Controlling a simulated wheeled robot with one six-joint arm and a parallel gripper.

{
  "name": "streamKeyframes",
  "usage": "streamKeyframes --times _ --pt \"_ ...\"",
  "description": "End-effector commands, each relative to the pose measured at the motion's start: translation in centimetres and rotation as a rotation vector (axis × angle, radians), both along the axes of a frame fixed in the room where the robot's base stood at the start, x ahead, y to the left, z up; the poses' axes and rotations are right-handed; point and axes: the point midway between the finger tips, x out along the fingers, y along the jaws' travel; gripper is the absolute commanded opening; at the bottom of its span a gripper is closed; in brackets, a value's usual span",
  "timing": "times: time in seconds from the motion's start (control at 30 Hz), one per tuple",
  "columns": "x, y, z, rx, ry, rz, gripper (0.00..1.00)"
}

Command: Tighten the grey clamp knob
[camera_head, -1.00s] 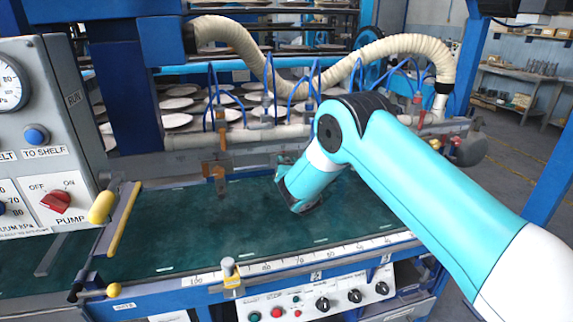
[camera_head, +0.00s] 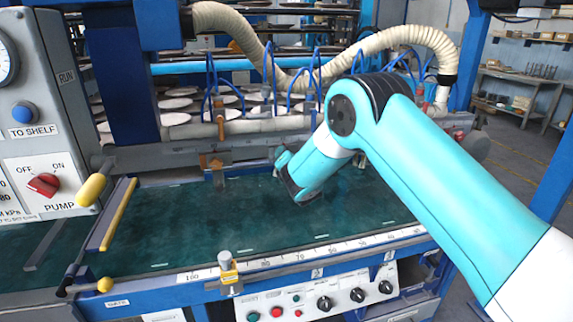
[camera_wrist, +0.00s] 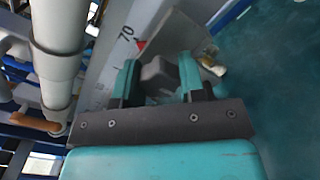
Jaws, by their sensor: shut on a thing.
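A grey knob (camera_wrist: 158,72) shows in the wrist view, in front of a grey scale plate (camera_wrist: 125,35) marked 70 with a small red pointer. My gripper (camera_wrist: 160,82) has one teal finger on each side of the knob and is shut on it. In the head view my wrist (camera_head: 312,170) hangs over the green bed near its back rail; the fingers and this knob are mostly hidden there.
The green bed (camera_head: 180,225) is clear. A control box (camera_head: 40,110) with a red switch and a yellow-handled lever (camera_head: 92,190) stand at the left. Orange-brown clamps (camera_head: 213,165) sit on the back rail, with hoses behind. A pale pipe (camera_wrist: 60,40) runs close to my gripper.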

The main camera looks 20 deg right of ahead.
Motion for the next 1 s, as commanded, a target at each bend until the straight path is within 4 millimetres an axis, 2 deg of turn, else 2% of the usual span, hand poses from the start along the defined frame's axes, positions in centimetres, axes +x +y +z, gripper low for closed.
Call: streamKeyframes --times 0.07,1.0 --pt "0.01 -0.01 -0.45 0.071 -0.001 0.000 0.13" --pt "0.00 0.03 -0.57 0.965 -0.002 0.002 0.13"
